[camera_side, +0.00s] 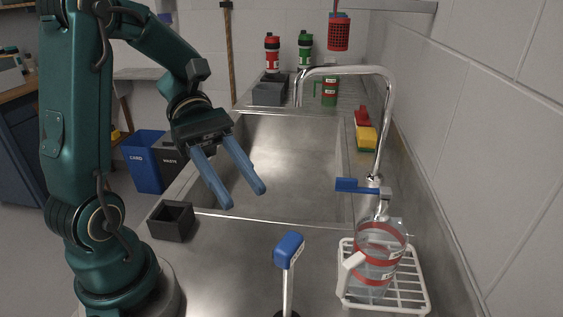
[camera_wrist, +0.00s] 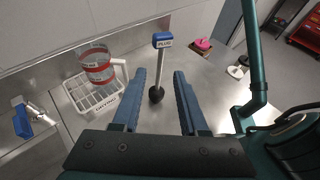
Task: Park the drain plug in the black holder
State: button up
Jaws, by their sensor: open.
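The drain plug (camera_side: 289,249) has a blue block handle on a thin metal stem and stands upright on the steel counter at the front. In the wrist view the plug (camera_wrist: 162,41) shows a "PLUG" label and a black foot, seen between and beyond my fingers. The black holder (camera_side: 171,223) is an open-topped, empty-looking box on the counter at left; I cannot make it out in the wrist view. My gripper (camera_side: 245,198) is open and empty, its blue fingers pointing down over the sink's near edge, apart from the plug. It also shows in the wrist view (camera_wrist: 160,73).
A white drying rack (camera_side: 411,291) holds a clear jug with red bands (camera_side: 380,253) right of the plug. The tap (camera_side: 388,110) arches over the sink (camera_side: 290,155), with a blue lever at its base. Bottles and dark bins stand behind the sink. Counter between holder and plug is clear.

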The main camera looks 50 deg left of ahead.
jog(key=w+r+n+t+y, duration=0.2)
jog(key=w+n+t, duration=0.4)
jog(key=w+n, duration=0.1)
jog(key=w+r+n+t+y, duration=0.3)
jog(key=w+n+t, duration=0.3)
jog(key=w+n, duration=0.1)
jog(key=w+a+r+n+t+y, duration=0.35)
jog(key=a+n+y, duration=0.4)
jog(key=n, duration=0.75)
jog(key=s+f+n+g+y, duration=0.1)
jog(key=s+f+n+g, duration=0.2)
jog(key=s+n, duration=0.3)
jog(key=s+d+f+n+g+y, duration=0.1)
jog(key=s+f+n+g, duration=0.3)
jog(key=n, duration=1.1)
jog(key=s+f+y, duration=0.1)
jog(key=s+f, duration=0.1)
jog(key=s, duration=0.1)
jog(key=shift+s, duration=0.25)
jog(key=shift+o, duration=0.5)
jog(key=s+d+f+n+g+h, duration=0.1)
jog(key=s+d+f+n+g, duration=0.1)
jog(key=s+d+n+g, duration=0.1)
jog(key=s+d+n, duration=0.1)
jog(key=s, duration=0.1)
jog(key=shift+s+f+h, duration=0.25)
jog(key=shift+s+h, duration=0.1)
